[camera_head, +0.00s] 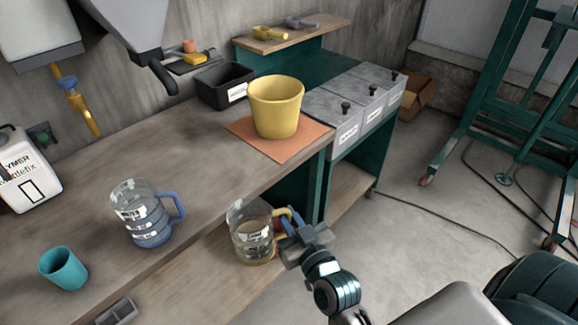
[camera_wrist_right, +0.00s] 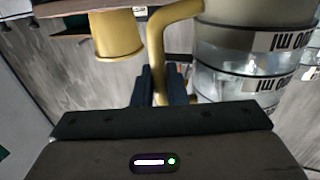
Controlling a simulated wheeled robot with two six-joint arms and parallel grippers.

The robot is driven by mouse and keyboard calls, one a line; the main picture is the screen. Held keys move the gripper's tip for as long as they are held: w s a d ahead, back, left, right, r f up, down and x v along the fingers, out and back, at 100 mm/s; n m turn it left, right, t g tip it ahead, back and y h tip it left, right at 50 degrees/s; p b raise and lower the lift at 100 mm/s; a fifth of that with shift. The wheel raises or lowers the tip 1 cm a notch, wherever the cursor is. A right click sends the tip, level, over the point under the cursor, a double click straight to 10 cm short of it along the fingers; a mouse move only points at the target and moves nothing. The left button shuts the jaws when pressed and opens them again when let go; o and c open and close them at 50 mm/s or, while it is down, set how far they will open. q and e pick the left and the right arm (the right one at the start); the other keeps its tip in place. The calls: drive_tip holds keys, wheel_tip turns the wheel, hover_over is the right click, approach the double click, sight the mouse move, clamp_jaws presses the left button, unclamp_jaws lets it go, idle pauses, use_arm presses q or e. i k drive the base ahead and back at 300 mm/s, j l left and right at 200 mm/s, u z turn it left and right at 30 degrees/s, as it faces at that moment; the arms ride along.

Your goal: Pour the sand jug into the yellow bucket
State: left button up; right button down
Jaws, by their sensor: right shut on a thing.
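The sand jug (camera_head: 251,238), clear with printed markings and a yellow handle, is in front of the bench edge. It is roughly upright, with pale contents. My right gripper (camera_head: 291,228) is shut on its handle. In the right wrist view the fingers (camera_wrist_right: 160,88) grip the yellow handle and the jug (camera_wrist_right: 235,75) fills the right side. The yellow bucket (camera_head: 277,108) stands upright on an orange mat (camera_head: 248,128) at the bench's far end, apart from the jug. It also shows in the right wrist view (camera_wrist_right: 118,38). My left gripper is not in view.
A blue-handled jug (camera_head: 142,212) and a teal cup (camera_head: 63,268) stand on the bench (camera_head: 190,150). A white canister (camera_head: 25,175) is at the left. A black bin (camera_head: 222,86) and lidded grey bins (camera_head: 345,110) flank the bucket. Bench space left of the mat is clear.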

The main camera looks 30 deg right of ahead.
sight(276, 108)
drive_tip(key=i+l, duration=0.1)
drive_tip(key=l, duration=0.95)
drive_tip(key=i+l, duration=0.15)
drive_tip(key=l, duration=0.35)
drive_tip(key=i+l, duration=0.1)
drive_tip(key=l, duration=0.95)
drive_tip(key=l+u, duration=0.35)
drive_tip(key=i+l+u, duration=0.1)
drive_tip(key=l+u, duration=0.2)
drive_tip(key=l, duration=0.15)
